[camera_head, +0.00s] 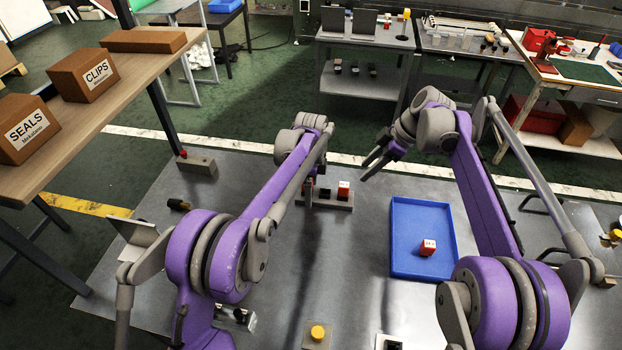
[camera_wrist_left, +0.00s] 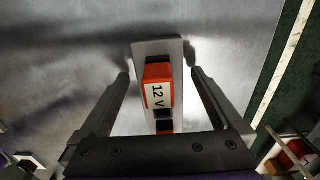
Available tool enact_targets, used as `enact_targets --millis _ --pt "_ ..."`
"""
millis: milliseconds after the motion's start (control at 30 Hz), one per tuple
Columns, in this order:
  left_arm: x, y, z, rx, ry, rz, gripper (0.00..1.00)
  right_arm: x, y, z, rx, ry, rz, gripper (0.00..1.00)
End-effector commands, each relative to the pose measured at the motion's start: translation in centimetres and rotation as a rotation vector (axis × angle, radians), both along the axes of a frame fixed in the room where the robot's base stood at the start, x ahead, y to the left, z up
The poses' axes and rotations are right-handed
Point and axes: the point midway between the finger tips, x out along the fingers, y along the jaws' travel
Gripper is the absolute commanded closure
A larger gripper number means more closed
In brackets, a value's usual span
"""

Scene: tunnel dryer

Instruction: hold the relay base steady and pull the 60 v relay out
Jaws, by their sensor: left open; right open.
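The grey relay base (camera_head: 325,200) lies on the metal table in the head view. A red-and-white relay (camera_head: 343,189) sits at its right end, its label unreadable. In the left wrist view the base (camera_wrist_left: 158,48) carries an orange relay marked 12 V (camera_wrist_left: 158,88). Below that is a dark part, and a bit of red shows partly hidden by the gripper body. My left gripper (camera_wrist_left: 160,76) is open, with one finger either side of the base and visible gaps. My right gripper (camera_head: 374,167) is open and empty, above and right of the base. No 60 V marking is readable.
A blue tray (camera_head: 396,235) right of the base holds another red relay (camera_head: 427,246). A yellow button box (camera_head: 318,334) stands near the front. A wooden shelf with boxes of clips (camera_head: 97,72) and seals (camera_head: 28,130) is at left. The table between base and tray is clear.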

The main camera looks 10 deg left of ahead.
Motion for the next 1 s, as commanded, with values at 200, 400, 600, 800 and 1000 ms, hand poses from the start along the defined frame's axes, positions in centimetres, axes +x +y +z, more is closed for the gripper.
enact_targets --millis 200,400,600,800,1000 --pt "0.0 0.02 -1.03 0.0 0.0 0.0 0.0 0.0 0.0 0.01 0.0 0.0 0.0 0.5" --pt "0.0 0.01 -1.04 0.0 0.0 0.0 0.0 0.0 0.0 0.01 0.0 0.0 0.0 0.5" --pt "0.0 0.01 -1.02 0.0 0.0 0.001 0.32 0.0 0.0 0.01 0.0 0.0 0.0 0.5" --pt "0.0 0.01 -1.0 0.0 0.0 0.001 0.68 0.0 0.0 0.01 0.0 0.0 0.0 0.5" --pt "0.0 0.01 -0.99 0.0 0.0 0.001 0.95 0.0 0.01 0.0 0.0 0.0 -0.001 0.41"
